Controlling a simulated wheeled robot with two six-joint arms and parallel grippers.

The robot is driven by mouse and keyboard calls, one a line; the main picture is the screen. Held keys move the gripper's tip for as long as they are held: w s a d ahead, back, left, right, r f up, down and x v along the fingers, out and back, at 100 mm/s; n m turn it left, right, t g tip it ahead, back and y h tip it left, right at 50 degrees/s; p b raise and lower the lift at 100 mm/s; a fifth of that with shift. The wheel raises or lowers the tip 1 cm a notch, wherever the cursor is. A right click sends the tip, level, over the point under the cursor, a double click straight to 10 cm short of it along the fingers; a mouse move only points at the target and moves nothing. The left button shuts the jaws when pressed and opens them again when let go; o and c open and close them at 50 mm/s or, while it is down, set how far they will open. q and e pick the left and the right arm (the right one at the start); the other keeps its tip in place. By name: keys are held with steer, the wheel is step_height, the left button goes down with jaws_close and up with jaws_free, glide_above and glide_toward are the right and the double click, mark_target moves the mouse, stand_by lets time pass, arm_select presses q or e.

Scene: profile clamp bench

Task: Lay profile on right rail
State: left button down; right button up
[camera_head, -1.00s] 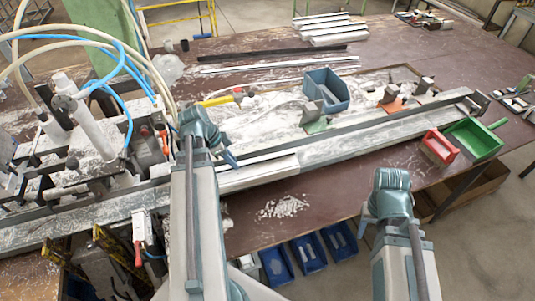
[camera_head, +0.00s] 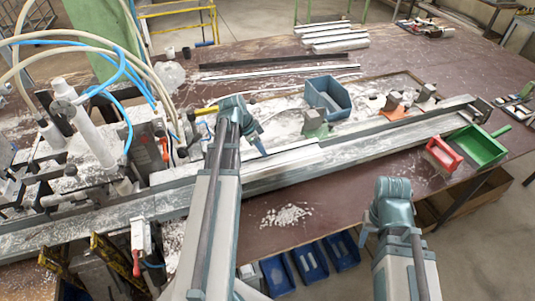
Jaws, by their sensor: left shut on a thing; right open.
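My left gripper (camera_head: 258,146) is shut on a pale, straight profile (camera_head: 292,157). The profile lies lengthwise along the grey rail (camera_head: 400,139), over the rail's left part. I cannot tell whether it touches the rail or hangs just above it. My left arm hides the profile's left end. The right rail runs on bare and dusty to an end stop at the right. My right gripper (camera_head: 366,233) is open and empty, in front of the table's near edge and well apart from the profile.
The clamp machine (camera_head: 95,165) with hoses stands at the left. A blue bin (camera_head: 328,94) sits behind the rail. A red bin (camera_head: 443,154) and a green bin (camera_head: 478,146) stand in front of its right end. White scraps (camera_head: 286,215) lie near the front edge.

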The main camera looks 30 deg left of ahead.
mark_target(268, 152)
arm_select(q)
steer(key=shift+w+d, duration=0.2)
steer(key=shift+w, duration=0.45)
steer(key=shift+w+d, duration=0.1)
steer(key=shift+w, duration=0.25)
steer(key=f+b, duration=0.3)
steer(key=shift+w+d+f+b, duration=0.1)
steer(key=shift+w+f+b, duration=0.15)
steer(key=shift+f+b, duration=0.1)
steer(key=shift+f, duration=0.1)
steer(key=c, duration=0.7)
jaws_free()
